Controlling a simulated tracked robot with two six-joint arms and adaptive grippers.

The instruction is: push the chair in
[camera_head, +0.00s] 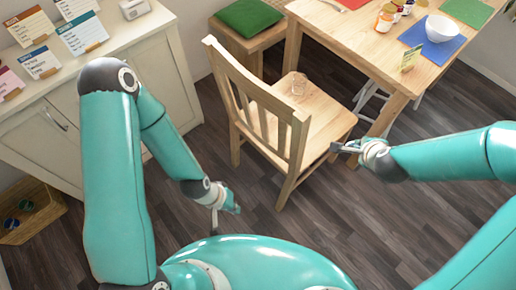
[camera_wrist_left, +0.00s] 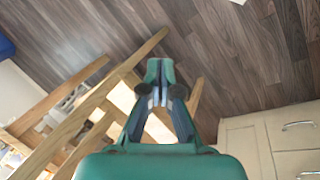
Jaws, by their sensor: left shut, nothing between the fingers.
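The wooden chair (camera_head: 282,118) stands upright on the dark floor, its slatted back towards me and its seat towards the table. The wooden table (camera_head: 385,58) is beyond it at the upper right; the chair seat appears outside the tabletop's edge. My left gripper (camera_head: 214,222) is shut and empty, low in front of the chair's back and apart from it. In the left wrist view, my left gripper (camera_wrist_left: 160,72) shows before the chair's wooden bars (camera_wrist_left: 95,100). My right gripper (camera_head: 338,148) is close to the seat's right side; contact and finger opening are unclear.
A stool with a green cushion (camera_head: 249,17) stands behind the chair. The table bears a white bowl (camera_head: 441,28), jars and mats. A white cabinet (camera_head: 160,75) is on the left. Floor is clear around the chair's front.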

